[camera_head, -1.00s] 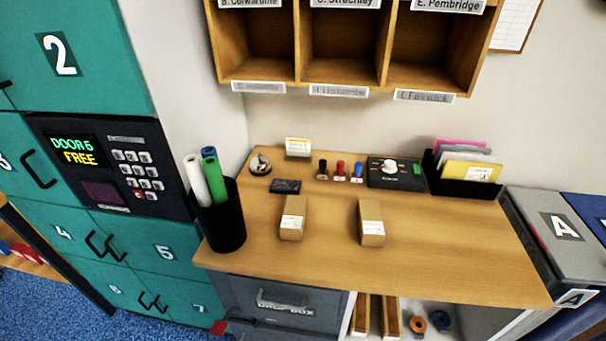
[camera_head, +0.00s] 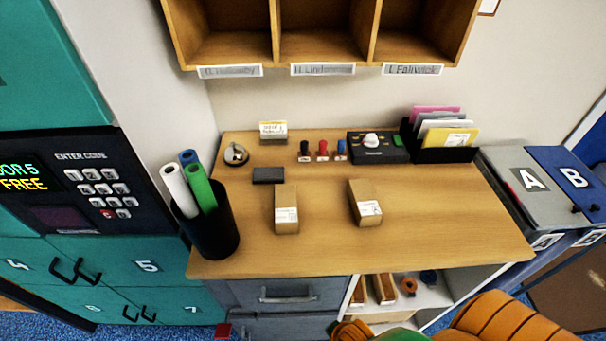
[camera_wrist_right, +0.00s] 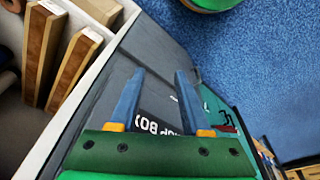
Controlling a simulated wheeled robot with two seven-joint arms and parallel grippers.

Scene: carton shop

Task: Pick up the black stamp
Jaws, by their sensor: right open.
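The black stamp (camera_head: 304,149) stands upright at the back of the wooden counter (camera_head: 420,225), leftmost in a row with a red stamp (camera_head: 323,149) and a blue stamp (camera_head: 341,149). My right gripper (camera_wrist_right: 157,82) shows in the right wrist view, open and empty, with its two blue fingers apart in front of the grey drop box (camera_wrist_right: 150,60). It is low, below the counter top, and far from the black stamp. In the head view only part of my right arm shows at the bottom right. My left gripper is not in view.
Two small cartons (camera_head: 286,209) (camera_head: 365,203) lie mid-counter, in front of the stamps. A dark ink pad (camera_head: 268,175), a bell (camera_head: 236,154) and a black device with a white knob (camera_head: 378,148) are nearby. A black cup of rolls (camera_head: 208,228) stands left. Pigeonholes (camera_head: 325,30) hang above.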

